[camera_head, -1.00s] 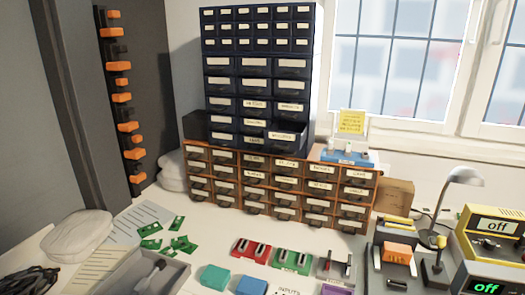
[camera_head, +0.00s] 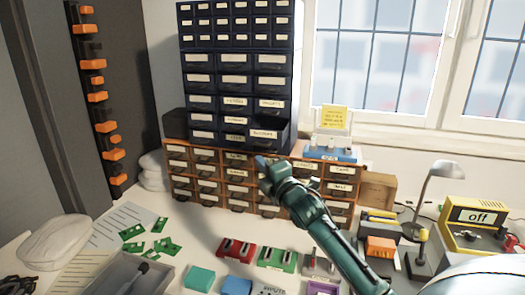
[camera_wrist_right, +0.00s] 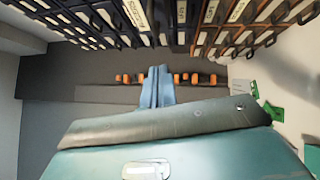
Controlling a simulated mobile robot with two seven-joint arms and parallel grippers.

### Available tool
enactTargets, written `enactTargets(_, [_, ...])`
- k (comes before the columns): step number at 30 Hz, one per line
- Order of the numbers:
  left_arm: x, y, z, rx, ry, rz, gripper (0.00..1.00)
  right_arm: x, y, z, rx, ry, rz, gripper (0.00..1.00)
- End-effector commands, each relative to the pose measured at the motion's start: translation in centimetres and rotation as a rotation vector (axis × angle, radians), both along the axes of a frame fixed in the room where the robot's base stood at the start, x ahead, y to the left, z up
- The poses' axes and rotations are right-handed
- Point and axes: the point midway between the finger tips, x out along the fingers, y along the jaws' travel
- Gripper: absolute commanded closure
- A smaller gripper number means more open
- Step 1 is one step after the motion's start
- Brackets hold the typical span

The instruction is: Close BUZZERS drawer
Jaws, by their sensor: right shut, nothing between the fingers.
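A dark drawer (camera_head: 268,133) at the bottom right of the navy cabinet (camera_head: 235,84) sticks out past its neighbours. Its label is too small to read surely, so I cannot confirm that it says BUZZERS. My right gripper (camera_head: 261,161) is shut and empty, just below and in front of this drawer, before the top row of the brown drawer unit. I cannot tell whether it touches anything. The right wrist view shows its shut fingers (camera_wrist_right: 157,86), with labelled drawers along the top of the picture. My left gripper is not in view.
The brown drawer unit (camera_head: 208,186) stands under the navy cabinet. A blue holder with a yellow note (camera_head: 335,118) stands on its right end. Green circuit boards (camera_head: 161,245), red and green blocks and a grey tray (camera_head: 140,280) lie on the table. A lamp (camera_head: 430,190) stands right.

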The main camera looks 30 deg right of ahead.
Motion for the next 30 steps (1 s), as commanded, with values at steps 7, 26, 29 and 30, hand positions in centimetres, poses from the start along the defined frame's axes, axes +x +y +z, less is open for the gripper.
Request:
enactTargets(7, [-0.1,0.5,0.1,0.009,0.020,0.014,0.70,3.2,-2.0,0.9,-0.002,0.002,-0.002,1.00])
enactTargets(26, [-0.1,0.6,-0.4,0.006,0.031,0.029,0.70,4.4,-3.3,0.8,0.000,0.002,0.001,1.00])
enactTargets(29, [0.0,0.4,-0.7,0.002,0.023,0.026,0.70,5.3,-4.4,0.7,-0.003,0.000,0.001,1.00])
enactTargets(30, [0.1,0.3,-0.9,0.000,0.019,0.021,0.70,5.9,-5.1,0.7,-0.006,0.000,-0.001,1.00])
